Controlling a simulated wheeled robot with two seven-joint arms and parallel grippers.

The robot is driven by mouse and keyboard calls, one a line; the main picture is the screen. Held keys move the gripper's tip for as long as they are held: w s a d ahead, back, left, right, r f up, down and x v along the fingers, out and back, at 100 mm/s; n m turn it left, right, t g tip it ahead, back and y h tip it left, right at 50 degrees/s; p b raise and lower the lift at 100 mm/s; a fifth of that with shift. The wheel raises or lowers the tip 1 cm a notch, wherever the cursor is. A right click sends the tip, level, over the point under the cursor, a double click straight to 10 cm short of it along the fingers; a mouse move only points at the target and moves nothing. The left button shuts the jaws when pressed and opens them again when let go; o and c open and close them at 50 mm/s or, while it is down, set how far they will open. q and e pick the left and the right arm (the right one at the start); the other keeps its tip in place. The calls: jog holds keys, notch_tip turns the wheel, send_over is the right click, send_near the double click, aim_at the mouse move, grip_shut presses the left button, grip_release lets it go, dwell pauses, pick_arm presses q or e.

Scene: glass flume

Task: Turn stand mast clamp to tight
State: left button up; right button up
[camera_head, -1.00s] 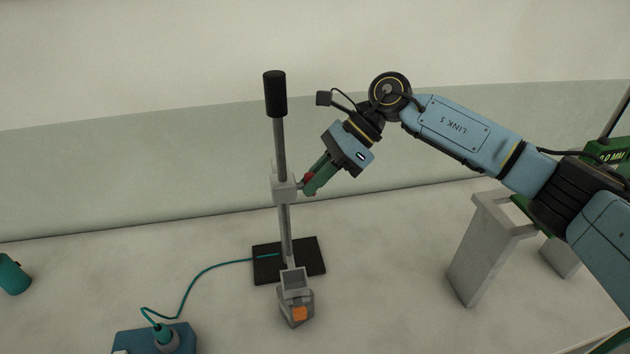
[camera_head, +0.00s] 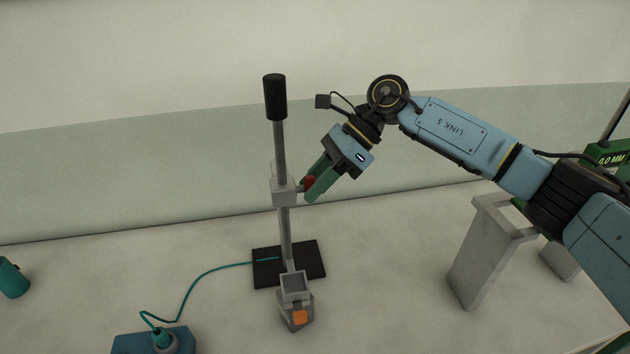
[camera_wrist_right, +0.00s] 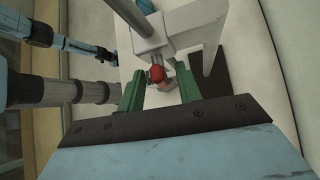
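The stand has an upright grey mast (camera_head: 281,150) with a black grip on top and a dark base plate (camera_head: 311,262). A light grey clamp block (camera_head: 284,190) sits on the mast, with a small red knob (camera_head: 308,183) on its right side. My right gripper (camera_head: 309,188) has green fingers spread on either side of the knob. In the right wrist view, the red knob (camera_wrist_right: 157,73) lies between the fingertips (camera_wrist_right: 158,85), with gaps on both sides. My left gripper is not seen in the head view.
A grey holder with an orange patch (camera_head: 299,318) is low in front of the mast. A teal cable (camera_head: 195,284) runs from a blue box (camera_head: 140,343) to the base. A grey bench-like support (camera_head: 478,255) stands at right, and a teal cylinder (camera_head: 12,279) lies at far left.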

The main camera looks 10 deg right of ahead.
jog(key=b+v, duration=0.2)
jog(key=v, duration=1.1)
jog(key=shift+d, duration=0.15)
